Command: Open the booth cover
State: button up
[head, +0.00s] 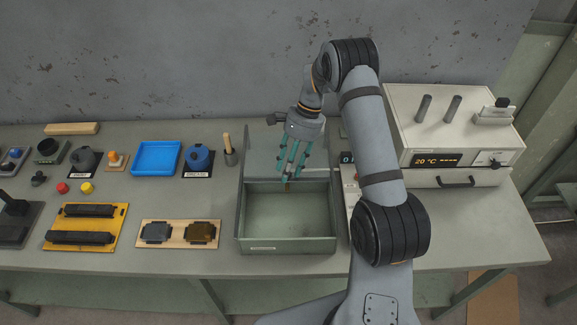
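The booth is a grey-green metal box (248,243) near the middle of the bench, with its front compartment open to view and looking empty. A pale, see-through-looking panel (262,140) stands at its rear; I take it for the cover, but cannot tell how far it is raised. A small brownish piece (287,186), perhaps a handle, shows at the rim between the compartment and the panel. My gripper (289,172) has teal fingers pointing down in front of the panel, with the tips just above this piece. The fingers look spread, but contact is too small to tell.
A cream instrument (450,125) with a drawer stands to the right, close to my arm. Left of the booth are a pot with a wooden-handled tool (229,150), a blue tray (156,158), a connector board (178,234) and a yellow fixture (84,226).

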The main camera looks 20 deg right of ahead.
jog(key=v, duration=1.2)
jog(key=x, duration=1.1)
jog(key=shift+s+a+f, duration=0.1)
jog(key=shift+f, duration=0.25)
jog(key=shift+s+a+f, duration=0.15)
jog(key=shift+s+a, duration=0.05)
jog(key=shift+s, duration=0.5)
jog(key=shift+w, duration=0.1)
